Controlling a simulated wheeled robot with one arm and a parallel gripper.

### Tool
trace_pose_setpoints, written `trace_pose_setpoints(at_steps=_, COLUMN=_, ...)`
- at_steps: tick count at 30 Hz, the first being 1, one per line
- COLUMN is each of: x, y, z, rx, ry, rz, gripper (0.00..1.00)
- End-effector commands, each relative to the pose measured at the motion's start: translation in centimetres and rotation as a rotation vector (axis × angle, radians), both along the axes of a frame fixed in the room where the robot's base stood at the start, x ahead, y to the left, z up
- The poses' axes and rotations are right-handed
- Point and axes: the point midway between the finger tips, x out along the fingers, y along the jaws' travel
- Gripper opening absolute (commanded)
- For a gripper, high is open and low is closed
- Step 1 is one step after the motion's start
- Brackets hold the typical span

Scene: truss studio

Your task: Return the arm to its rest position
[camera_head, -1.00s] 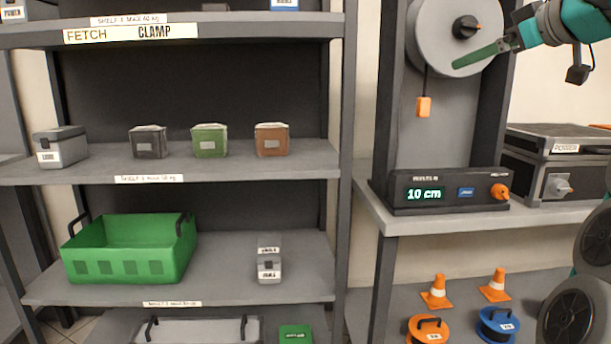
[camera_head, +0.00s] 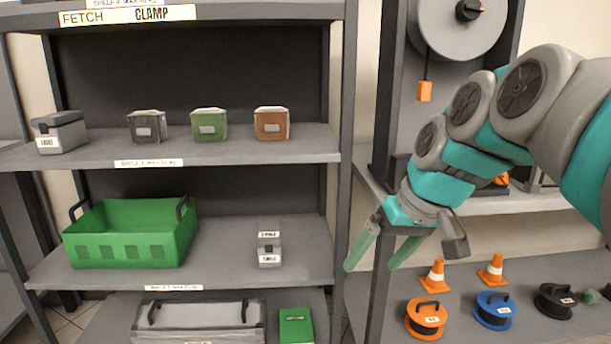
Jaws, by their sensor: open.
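My gripper (camera_head: 376,268) hangs at the end of my teal and grey arm, right of the middle of the view. Its two green fingers point down and to the left and stand apart, with nothing between them. It is in front of the right upright of the shelf unit and the left end of the bench. My arm comes in from the right edge and hides most of the display box and the black case behind it.
A shelf unit (camera_head: 230,276) on the left holds a green crate (camera_head: 130,250), small boxes and a grey toolbox (camera_head: 60,132). Orange cones (camera_head: 433,275) and cable reels (camera_head: 426,319) stand on the lower right shelf. A grey disc (camera_head: 455,25) with a hanging orange tag (camera_head: 424,91) is above.

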Motion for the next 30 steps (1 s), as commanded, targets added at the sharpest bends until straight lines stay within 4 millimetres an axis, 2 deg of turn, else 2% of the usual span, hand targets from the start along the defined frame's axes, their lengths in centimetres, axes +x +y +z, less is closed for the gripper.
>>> trace_pose_setpoints(at_steps=1, x=-2.0, y=0.3, z=-2.0, rx=-0.019, ry=0.050, rz=-0.011, gripper=0.93)
trace_pose_setpoints(at_steps=3, x=-4.6, y=0.3, z=-4.8, rx=-0.048, ry=0.114, rz=-0.035, gripper=0.93)
trace_pose_setpoints(at_steps=5, x=-6.9, y=0.3, z=-6.9, rx=-0.075, ry=0.164, rz=-0.056, gripper=0.93)
trace_pose_setpoints(at_steps=9, x=-12.7, y=-0.5, z=-12.0, rx=-0.146, ry=0.286, rz=-0.109, gripper=0.93)
trace_pose_setpoints(at_steps=12, x=-16.9, y=-1.3, z=-15.2, rx=-0.196, ry=0.366, rz=-0.145, gripper=0.93)
trace_pose_setpoints(at_steps=16, x=-21.3, y=-2.5, z=-18.3, rx=-0.252, ry=0.441, rz=-0.187, gripper=0.93)
trace_pose_setpoints(at_steps=21, x=-24.3, y=-3.3, z=-20.3, rx=-0.290, ry=0.491, rz=-0.216, gripper=0.93)
trace_pose_setpoints(at_steps=30, x=-24.8, y=-3.5, z=-20.5, rx=-0.296, ry=0.498, rz=-0.223, gripper=0.93)
